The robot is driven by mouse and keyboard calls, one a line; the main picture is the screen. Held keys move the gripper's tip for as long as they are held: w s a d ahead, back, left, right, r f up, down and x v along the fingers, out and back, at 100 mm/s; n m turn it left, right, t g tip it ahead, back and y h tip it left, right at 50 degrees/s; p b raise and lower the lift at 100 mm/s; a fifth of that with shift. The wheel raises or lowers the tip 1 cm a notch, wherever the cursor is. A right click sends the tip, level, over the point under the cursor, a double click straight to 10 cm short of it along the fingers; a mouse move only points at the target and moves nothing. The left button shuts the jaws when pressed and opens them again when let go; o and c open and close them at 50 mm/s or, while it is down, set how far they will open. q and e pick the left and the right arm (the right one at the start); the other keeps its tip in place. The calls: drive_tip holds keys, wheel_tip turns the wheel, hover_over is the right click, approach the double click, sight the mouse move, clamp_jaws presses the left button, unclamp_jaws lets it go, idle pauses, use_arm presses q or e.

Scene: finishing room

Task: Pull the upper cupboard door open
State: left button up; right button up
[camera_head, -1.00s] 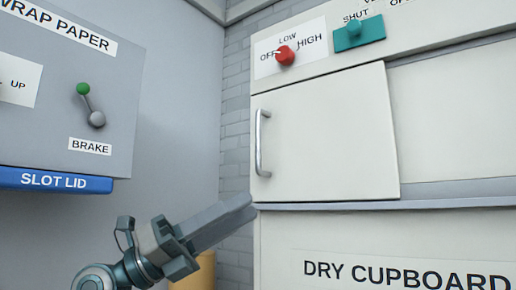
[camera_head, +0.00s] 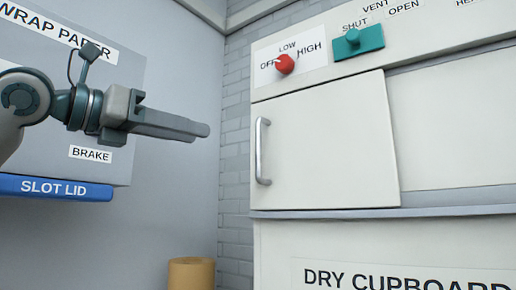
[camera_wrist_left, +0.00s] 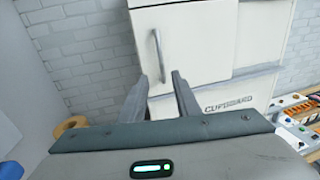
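The upper cupboard door (camera_head: 325,145) is a cream panel on the dry cupboard, and it looks shut. Its upright metal bar handle (camera_head: 259,150) is at the door's left edge. My left gripper (camera_head: 205,130) is in front of the wall, left of the handle, pointing right towards it, with a visible gap in the picture. In the left wrist view, the two fingers (camera_wrist_left: 160,78) are apart with nothing held between them. The handle (camera_wrist_left: 158,55) shows beyond them, its lower end between the tips in the picture. My right gripper is not in view.
A grey wrap paper unit (camera_head: 125,160) with a blue slot lid (camera_head: 55,188) is at the left, partly behind my left arm. A red knob (camera_head: 284,64) and a teal vent slider (camera_head: 358,43) sit above the door. A tan cylinder (camera_head: 191,274) stands below.

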sight(258, 173)
use_arm(q)
drive_tip(key=shift+d, duration=0.1)
